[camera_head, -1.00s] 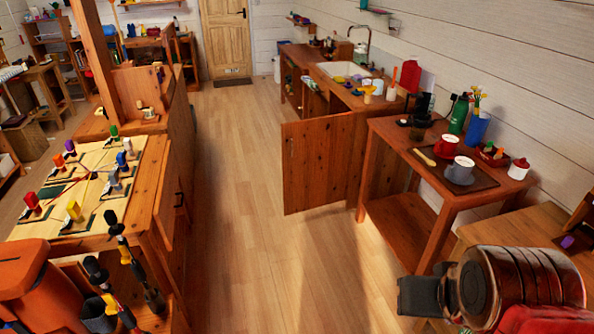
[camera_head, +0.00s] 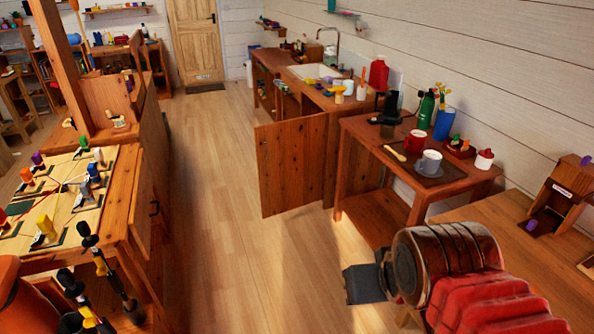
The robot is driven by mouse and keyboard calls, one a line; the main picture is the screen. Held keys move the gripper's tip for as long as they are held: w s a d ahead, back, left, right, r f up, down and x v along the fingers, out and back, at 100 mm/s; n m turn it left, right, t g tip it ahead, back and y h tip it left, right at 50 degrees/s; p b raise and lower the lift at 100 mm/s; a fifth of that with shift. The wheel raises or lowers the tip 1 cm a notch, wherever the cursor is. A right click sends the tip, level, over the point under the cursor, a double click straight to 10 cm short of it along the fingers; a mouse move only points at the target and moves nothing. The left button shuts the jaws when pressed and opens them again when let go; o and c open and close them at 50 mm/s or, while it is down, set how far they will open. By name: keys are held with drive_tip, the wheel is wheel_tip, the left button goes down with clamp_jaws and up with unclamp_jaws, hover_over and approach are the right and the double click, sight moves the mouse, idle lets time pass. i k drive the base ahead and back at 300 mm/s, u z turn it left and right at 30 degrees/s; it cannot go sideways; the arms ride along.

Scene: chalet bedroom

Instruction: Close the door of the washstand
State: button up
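The washstand (camera_head: 312,97) is a wooden cabinet along the right wall, with a white sink (camera_head: 312,72) and a tap on top. Its plank door (camera_head: 290,166) stands wide open, sticking out to the left into the floor space. The inside of the washstand behind the door is mostly hidden. My gripper (camera_head: 364,284) is a dark grey shape at the end of my arm at lower right, apart from the door and nearer to me. Its fingers cannot be made out separately, and I see nothing held in it.
A wooden side table (camera_head: 358,132) with mugs, a green bottle and a blue vase stands right of the open door. A wooden desk (camera_head: 500,228) is at right. A workbench (camera_head: 60,258) with coloured pieces is at left. Clear floor (camera_head: 215,190) runs between them.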

sight(291, 154)
drive_tip(key=u, duration=0.05)
drive_tip(key=i, duration=1.65)
drive_tip(key=u, duration=0.9)
drive_tip(key=i, duration=1.65)
drive_tip(key=u, duration=0.1)
